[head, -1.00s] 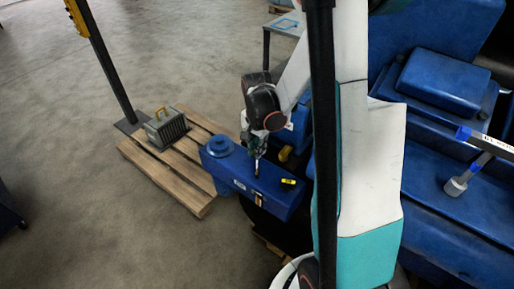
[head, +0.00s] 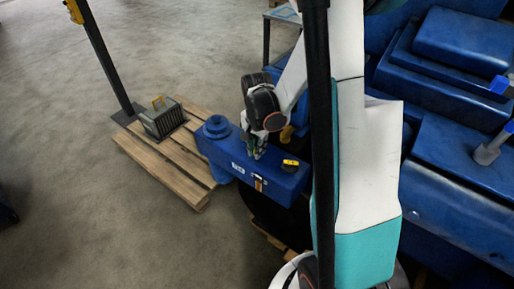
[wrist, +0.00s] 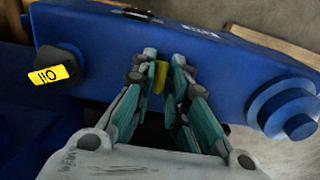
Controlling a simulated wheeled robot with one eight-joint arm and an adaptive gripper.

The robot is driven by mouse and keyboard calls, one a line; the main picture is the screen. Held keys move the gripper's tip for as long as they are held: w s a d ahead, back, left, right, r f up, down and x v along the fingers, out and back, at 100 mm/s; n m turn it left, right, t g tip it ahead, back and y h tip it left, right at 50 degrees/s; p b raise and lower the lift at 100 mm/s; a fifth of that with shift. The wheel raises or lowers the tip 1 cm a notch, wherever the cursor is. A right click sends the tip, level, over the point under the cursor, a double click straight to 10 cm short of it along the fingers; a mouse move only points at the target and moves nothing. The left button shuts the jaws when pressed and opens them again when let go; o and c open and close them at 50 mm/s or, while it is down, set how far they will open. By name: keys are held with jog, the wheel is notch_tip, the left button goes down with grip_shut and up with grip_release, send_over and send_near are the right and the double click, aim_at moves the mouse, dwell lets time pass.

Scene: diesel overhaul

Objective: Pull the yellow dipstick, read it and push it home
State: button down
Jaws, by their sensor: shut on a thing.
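My gripper (head: 256,150) is over the top of a long blue housing (head: 225,160). In the wrist view its fingers (wrist: 164,68) are shut on a small yellow piece, the handle of the yellow dipstick (wrist: 160,78). The rest of the dipstick is hidden behind the fingers and I cannot tell how deep it sits. A yellow cap with black lettering, which seems to read OIL (wrist: 54,76), is on the same housing, left of the fingers in the wrist view. It also shows in the head view (head: 290,165).
A blue round cap (head: 216,126) stands on the housing's left end. A grey box with a yellow handle (head: 163,119) stands on a wooden pallet (head: 165,165) at the left, beside a dark post (head: 104,65). Large blue engine parts (head: 462,120) fill the right.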

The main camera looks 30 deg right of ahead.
jog(key=shift+f, duration=0.1)
jog(key=c, duration=1.6)
grip_release()
notch_tip(320, 180, up, 12)
